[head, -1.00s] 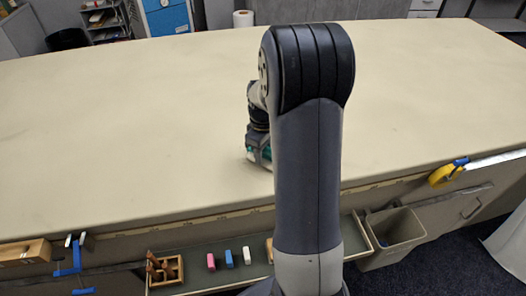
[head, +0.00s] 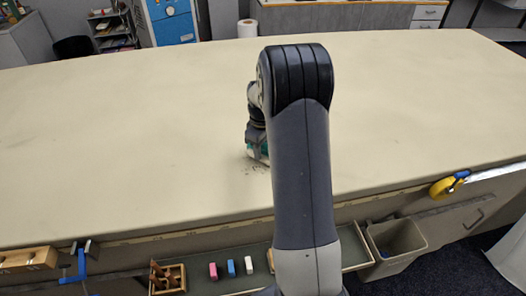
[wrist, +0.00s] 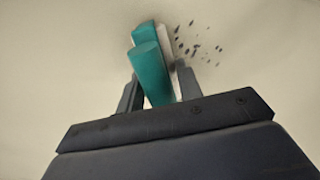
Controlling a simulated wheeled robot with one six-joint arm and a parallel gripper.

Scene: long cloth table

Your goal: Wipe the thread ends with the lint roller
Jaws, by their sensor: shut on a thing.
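My gripper (wrist: 157,92) is shut on the lint roller (wrist: 150,70), which shows a teal handle and a white part beside it in the wrist view. In the head view the lint roller (head: 261,151) is low at the cloth table, partly hidden behind my arm. Dark thread ends (wrist: 193,42) lie scattered on the cloth just right of the roller in the wrist view. In the head view the thread ends (head: 254,168) show just in front of the roller. I cannot tell whether the roller touches the cloth.
The cloth table (head: 140,130) is otherwise clear. Along its front edge are a tray (head: 205,274) with pink, blue and white blocks, a wooden box (head: 167,277), a grey bin (head: 396,245) and a yellow tape measure (head: 446,187). A white paper roll (head: 247,28) stands beyond the far edge.

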